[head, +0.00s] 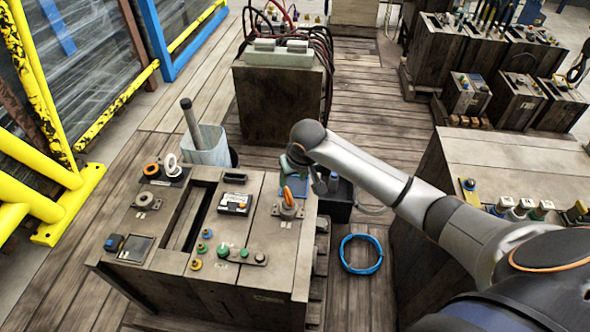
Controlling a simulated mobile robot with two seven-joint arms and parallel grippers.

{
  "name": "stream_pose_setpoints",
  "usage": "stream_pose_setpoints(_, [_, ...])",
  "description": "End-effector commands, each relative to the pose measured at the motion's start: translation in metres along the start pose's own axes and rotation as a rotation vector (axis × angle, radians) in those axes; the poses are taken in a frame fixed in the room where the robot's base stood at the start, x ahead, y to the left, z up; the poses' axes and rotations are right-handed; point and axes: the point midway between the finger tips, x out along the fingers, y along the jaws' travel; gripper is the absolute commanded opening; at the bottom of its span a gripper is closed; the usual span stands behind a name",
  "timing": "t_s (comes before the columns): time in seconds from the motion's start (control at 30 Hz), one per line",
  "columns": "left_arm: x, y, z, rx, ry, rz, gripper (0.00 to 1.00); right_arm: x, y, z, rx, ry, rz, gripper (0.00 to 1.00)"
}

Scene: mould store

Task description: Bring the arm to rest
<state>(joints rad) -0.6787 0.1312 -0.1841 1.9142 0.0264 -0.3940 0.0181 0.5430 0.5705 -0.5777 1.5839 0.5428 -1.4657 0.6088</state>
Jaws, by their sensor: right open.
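My right arm reaches in from the lower right, bent at the elbow. My right gripper (308,174) hangs at its end, above the right back corner of a wooden bench (165,262). It is open, and I see nothing held in it. It is partly hidden by the wrist. An orange-and-grey part (288,203) stands on the bench just below the gripper. I cannot tell how far apart they are. My left gripper is not in view.
A dark bin (338,208) stands just right of the gripper. A blue coiled ring (361,254) lies on the floor. A pale bucket (206,146) stands behind the bench. Another wooden bench (500,160) lies under and beside my arm. A yellow frame (60,180) is at left.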

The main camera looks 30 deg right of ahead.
Motion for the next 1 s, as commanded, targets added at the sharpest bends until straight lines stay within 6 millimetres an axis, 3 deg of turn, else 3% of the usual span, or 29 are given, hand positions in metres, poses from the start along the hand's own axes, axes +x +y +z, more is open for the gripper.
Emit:
stream_pose_setpoints(0.1, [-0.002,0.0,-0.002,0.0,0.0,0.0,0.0,-0.02,0.0,-0.001,-0.001,0.001,-0.001,0.55])
stream_pose_setpoints(0.23, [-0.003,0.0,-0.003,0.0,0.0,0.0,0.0,-0.032,0.0,0.0,0.0,0.001,0.0,0.55])
stream_pose_setpoints(0.57, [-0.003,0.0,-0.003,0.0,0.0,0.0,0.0,-0.029,-0.005,0.006,-0.01,0.001,-0.014,0.55])
stream_pose_setpoints(0.77, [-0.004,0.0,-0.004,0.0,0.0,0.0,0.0,0.008,-0.041,0.051,-0.08,0.049,-0.129,0.55])
stream_pose_setpoints(1.0, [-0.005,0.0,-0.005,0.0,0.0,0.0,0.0,0.042,-0.082,0.13,-0.151,0.183,-0.272,0.55])
